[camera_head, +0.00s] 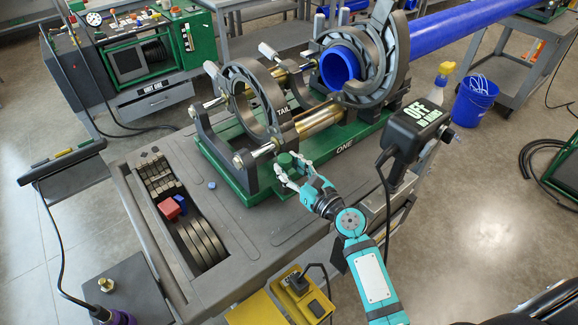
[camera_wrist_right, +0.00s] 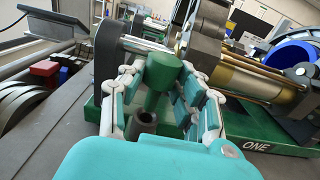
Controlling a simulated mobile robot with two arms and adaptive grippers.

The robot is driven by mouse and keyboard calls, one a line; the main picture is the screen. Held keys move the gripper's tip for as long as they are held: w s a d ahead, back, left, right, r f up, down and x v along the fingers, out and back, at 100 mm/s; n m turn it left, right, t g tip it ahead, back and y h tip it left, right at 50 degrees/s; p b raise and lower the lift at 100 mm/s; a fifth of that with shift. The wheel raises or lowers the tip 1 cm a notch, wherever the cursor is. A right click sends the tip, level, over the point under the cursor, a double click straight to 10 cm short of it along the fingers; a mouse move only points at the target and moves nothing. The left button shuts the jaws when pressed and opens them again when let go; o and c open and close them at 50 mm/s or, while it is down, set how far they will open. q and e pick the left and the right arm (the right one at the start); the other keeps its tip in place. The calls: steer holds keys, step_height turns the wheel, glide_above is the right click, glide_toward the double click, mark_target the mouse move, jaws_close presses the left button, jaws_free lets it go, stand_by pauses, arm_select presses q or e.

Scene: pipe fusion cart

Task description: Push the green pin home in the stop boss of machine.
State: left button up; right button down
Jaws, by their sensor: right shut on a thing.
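The green pin (camera_head: 287,160), with a wide round head and a thinner stem, is by the front of the machine (camera_head: 345,135). My right gripper (camera_head: 284,176) is shut on it, and the pin is upright or nearly so. In the right wrist view the pin (camera_wrist_right: 163,73) is between the fingers of my right gripper (camera_wrist_right: 166,84). A dark hollow round boss (camera_wrist_right: 147,119) shows just below the stem. I cannot tell whether the stem tip is inside it. My left gripper is not in view.
A black display box (camera_head: 415,130) stands close to the right of my right arm. A cart tray with red (camera_head: 169,208) and blue blocks and several grey rings (camera_head: 203,243) is on the left. A blue pipe (camera_head: 455,25) runs off at the back right.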

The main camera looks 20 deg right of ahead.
steer(key=shift+f+b, duration=0.95)
steer(key=shift+f, duration=0.25)
steer(key=c, duration=0.9)
jaws_free()
steer(key=shift+a, duration=0.1)
steer(key=shift+o, duration=0.2)
steer(key=shift+s+d, duration=0.1)
steer(key=shift+d, duration=0.1)
steer(key=v, duration=1.1)
steer(key=shift+s, duration=0.45)
steer(key=shift+a, duration=0.1)
